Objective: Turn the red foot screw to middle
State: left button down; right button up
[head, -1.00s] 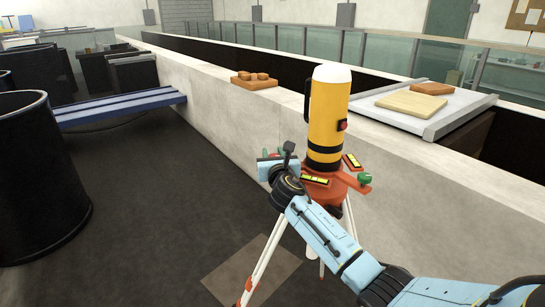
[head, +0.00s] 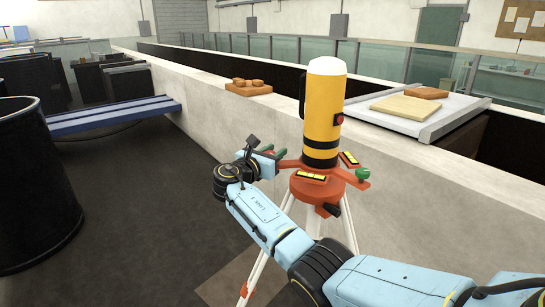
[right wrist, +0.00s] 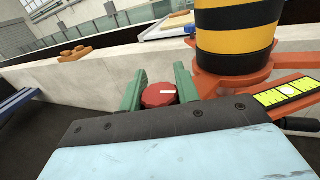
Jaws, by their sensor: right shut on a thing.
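The yellow and black instrument (head: 325,115) stands upright on an orange base (head: 312,190) on a tripod. The red foot screw (right wrist: 158,95) is at the end of one base arm, with a white mark on its top running roughly crosswise in the right wrist view. My right gripper (right wrist: 160,92) has its green fingers on either side of the red screw and is shut on it. In the head view the right gripper (head: 268,153) mostly hides this screw. Two yellow levels (head: 310,176) (head: 348,159) sit on the base; a long one (right wrist: 285,92) shows in the right wrist view. My left gripper is out of view.
A green foot screw (head: 362,174) sits on the base's right arm. Behind the instrument runs a concrete wall (head: 240,105) bearing an orange block (head: 248,88). A board-topped platform (head: 420,118) is at right. A blue bench (head: 115,117) and black bin (head: 35,180) stand left.

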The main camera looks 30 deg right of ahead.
jog(key=shift+f+m+g, duration=0.1)
jog(key=shift+m+g, duration=0.3)
jog(key=shift+g, duration=0.2)
jog(key=o, duration=1)
jog(key=shift+c, duration=0.2)
jog(key=b+v, duration=0.1)
jog(key=v, duration=1.2)
jog(key=shift+s+a+f, duration=0.15)
jog(key=shift+f, duration=0.1)
